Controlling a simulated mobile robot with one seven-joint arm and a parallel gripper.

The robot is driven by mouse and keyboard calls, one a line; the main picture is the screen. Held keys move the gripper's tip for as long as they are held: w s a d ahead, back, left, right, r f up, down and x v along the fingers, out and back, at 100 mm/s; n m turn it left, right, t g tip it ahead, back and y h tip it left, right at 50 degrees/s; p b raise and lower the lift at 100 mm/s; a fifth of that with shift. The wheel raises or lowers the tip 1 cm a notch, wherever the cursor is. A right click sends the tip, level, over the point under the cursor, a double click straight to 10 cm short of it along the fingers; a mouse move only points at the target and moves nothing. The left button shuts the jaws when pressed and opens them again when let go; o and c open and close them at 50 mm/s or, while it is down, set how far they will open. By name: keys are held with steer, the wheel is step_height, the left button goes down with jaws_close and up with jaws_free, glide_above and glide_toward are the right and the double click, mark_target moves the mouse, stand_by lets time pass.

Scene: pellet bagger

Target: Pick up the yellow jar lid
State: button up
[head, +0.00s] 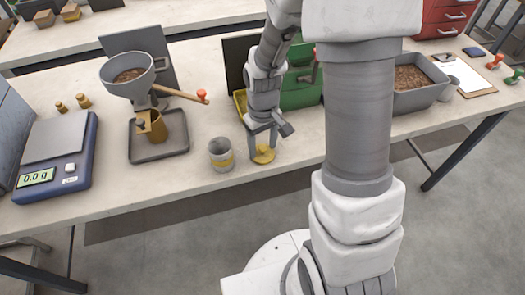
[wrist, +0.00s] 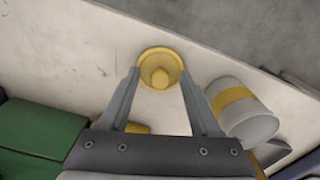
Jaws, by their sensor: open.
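The yellow jar lid (head: 264,155) lies on the table near its front edge, with a round knob in its middle. It also shows in the wrist view (wrist: 160,56), upper middle. My gripper (head: 263,147) is open and points down at the lid. In the wrist view its fingertips (wrist: 160,78) stand to the left and right of the lid's near part, with the knob between them. I cannot tell whether they touch the lid. A grey jar with a yellow band (head: 220,154) stands left of the lid; in the wrist view the jar (wrist: 243,112) is at right.
A tray (head: 172,151) with a funnel stand (head: 127,79) and a digital scale (head: 58,157) stand to the left. A green box (head: 300,90) is behind my gripper. A pellet bin (head: 418,98) stands at right. The table's front edge is close to the lid.

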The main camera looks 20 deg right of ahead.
jaws_close()
steer(key=shift+r, duration=0.1)
stand_by(0.3)
